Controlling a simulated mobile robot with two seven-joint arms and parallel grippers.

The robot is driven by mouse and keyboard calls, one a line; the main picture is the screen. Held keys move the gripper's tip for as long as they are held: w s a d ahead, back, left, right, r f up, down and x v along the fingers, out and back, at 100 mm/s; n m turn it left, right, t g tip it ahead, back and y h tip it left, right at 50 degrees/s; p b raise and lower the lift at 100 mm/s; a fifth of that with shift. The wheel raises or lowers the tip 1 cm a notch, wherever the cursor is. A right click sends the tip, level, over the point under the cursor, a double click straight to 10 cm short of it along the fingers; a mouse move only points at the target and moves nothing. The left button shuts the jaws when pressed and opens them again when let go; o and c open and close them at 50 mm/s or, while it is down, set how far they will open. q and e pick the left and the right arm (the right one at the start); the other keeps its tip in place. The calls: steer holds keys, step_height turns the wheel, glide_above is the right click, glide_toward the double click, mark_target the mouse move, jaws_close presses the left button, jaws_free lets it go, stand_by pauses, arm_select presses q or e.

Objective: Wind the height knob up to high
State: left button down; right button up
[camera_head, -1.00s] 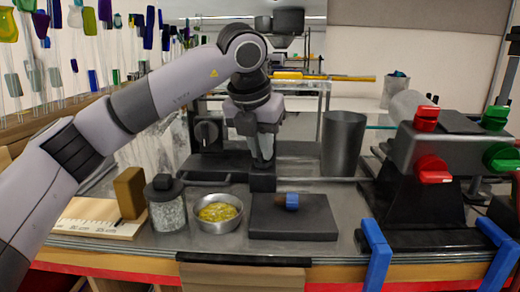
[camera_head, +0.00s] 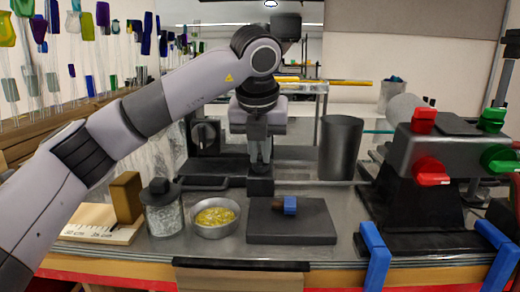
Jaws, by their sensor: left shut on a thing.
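My left gripper (camera_head: 260,152) points straight down at the middle of the bench, with its fingers shut on a small part just above a dark block (camera_head: 260,187). The gripped part, which I take to be the height knob, is almost wholly hidden by the fingers. The dark block sits on the bench by a horizontal rail. Any height marking is too small or hidden to read. A round dial (camera_head: 206,133) shows on a dark housing behind and left of the gripper. My right gripper is not in view.
Near the gripper stand a lidded glass jar (camera_head: 165,212), a metal bowl of yellow bits (camera_head: 215,218), a dark pad (camera_head: 268,230) with a blue-ended piece (camera_head: 290,205), and a tall grey cup (camera_head: 340,148). A dark machine with red knobs (camera_head: 431,172) stands at right.

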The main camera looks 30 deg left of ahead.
arm_select(q)
steer(key=shift+r, duration=0.1)
steer(key=c, duration=1.2)
jaws_free()
steer(key=shift+o, duration=0.2)
steer(key=v, duration=0.7)
steer(key=shift+s, duration=0.1)
